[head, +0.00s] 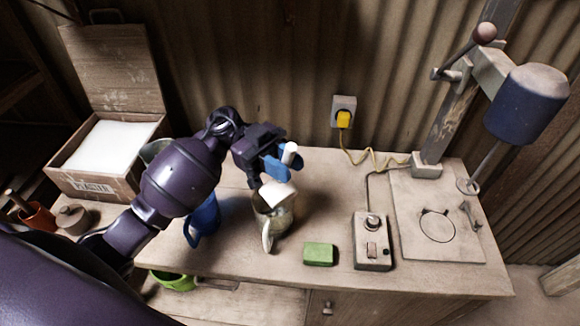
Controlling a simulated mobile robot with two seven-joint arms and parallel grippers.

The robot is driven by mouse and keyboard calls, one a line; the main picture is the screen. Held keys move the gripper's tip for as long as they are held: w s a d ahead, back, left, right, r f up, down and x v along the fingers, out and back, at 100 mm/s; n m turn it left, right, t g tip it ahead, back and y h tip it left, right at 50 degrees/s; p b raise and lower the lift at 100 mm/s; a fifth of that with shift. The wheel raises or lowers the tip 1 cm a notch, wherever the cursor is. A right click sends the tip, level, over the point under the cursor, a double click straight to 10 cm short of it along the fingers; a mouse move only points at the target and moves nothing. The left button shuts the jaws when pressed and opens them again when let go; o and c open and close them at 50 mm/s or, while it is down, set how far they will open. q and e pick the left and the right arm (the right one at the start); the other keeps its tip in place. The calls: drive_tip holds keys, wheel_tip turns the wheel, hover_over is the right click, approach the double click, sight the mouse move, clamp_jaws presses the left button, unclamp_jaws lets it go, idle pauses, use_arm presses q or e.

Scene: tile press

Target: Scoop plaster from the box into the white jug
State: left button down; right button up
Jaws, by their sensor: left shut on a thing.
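The wooden plaster box (92,184) stands open at the left, its lid up, filled with white plaster (103,147). The white jug (281,222) stands on the bench with its handle toward me. My left gripper (279,169) is above the jug, its blue fingers shut on the white handle of a scoop (289,152). The pale scoop head (277,193) is at the jug's mouth and hides part of it; I cannot tell whether it holds plaster or touches the rim. The jug's inside is mostly hidden. My right gripper is not in view.
A blue jug (204,221) stands left of the white jug, partly behind my arm. A green block (318,254) and a control box (371,241) are to the right. The press (437,225) with its blue motor (526,101) fills the right end. A yellow plug (343,119) is on the wall.

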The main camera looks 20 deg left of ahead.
use_arm(q)
drive_tip(key=shift+w+a+r+h+p, duration=0.35)
drive_tip(key=shift+a+r+h, duration=0.05)
drive_tip(key=shift+a+h, duration=0.1)
drive_tip(key=shift+w+a+r+n+g+h+p, duration=0.3)
drive_tip(key=shift+a+g+h, duration=0.1)
drive_tip(key=shift+a, duration=0.1)
idle(0.7)
